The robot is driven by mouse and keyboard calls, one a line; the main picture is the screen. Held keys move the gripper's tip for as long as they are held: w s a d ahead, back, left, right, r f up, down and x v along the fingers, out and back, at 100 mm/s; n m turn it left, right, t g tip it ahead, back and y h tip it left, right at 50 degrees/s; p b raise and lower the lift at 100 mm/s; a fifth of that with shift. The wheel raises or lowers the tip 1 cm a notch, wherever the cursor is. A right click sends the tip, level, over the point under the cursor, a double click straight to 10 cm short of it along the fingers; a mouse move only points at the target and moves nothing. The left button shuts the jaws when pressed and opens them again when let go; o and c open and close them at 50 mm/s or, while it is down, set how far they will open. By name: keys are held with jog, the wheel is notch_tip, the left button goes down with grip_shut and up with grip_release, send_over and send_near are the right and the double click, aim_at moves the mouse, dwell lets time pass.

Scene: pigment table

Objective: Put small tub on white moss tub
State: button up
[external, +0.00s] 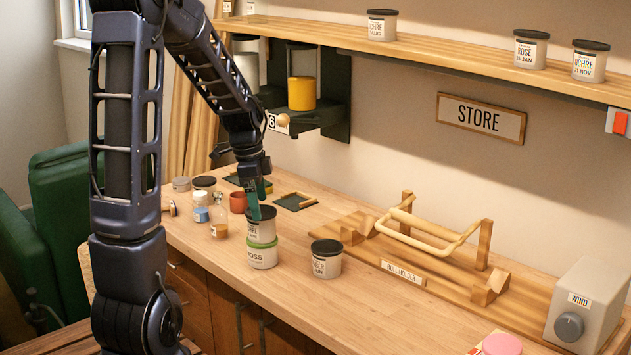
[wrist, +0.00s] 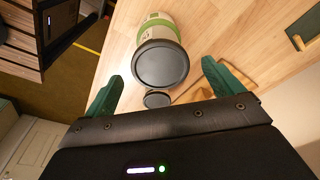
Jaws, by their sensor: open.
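A small tub (external: 260,226) with a dark lid and a printed label stands upright on top of the white moss tub (external: 262,257), which has a green lid. In the wrist view the small tub's dark round lid (wrist: 160,64) shows from above, with the moss tub's green band (wrist: 155,24) beyond it. My gripper (external: 259,205) is open and empty, just above the small tub, with its teal fingers pointing down. In the wrist view the fingers of my gripper (wrist: 162,70) are spread to either side, apart from the lid.
Another dark-lidded tub (external: 326,260) stands right of the stack. Small bottles (external: 219,217) and a terracotta pot (external: 238,202) stand to the left. A wooden roll holder (external: 425,250) fills the back right. A shelf (external: 440,52) with tubs runs above.

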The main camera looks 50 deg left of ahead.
jog(key=r, duration=0.6)
jog(key=shift+s+a+r, duration=0.15)
jog(key=shift+s+a, duration=0.2)
jog(key=shift+d+r, duration=0.15)
jog(key=shift+r, duration=0.05)
jog(key=s+d+r+n+t+y, duration=0.1)
jog(key=s+d+r+n, duration=0.1)
jog(key=s+d+r, duration=0.35)
jog(key=s+d+r+n+t, duration=0.1)
jog(key=s+d+r+n, duration=0.15)
jog(key=d, duration=0.55)
jog(key=s+d+n+t, duration=0.1)
jog(key=s+d+n, duration=0.3)
jog(key=s+d, duration=0.4)
jog(key=s, duration=0.3)
jog(key=shift+s+r, duration=0.25)
jog(key=shift+r, duration=0.05)
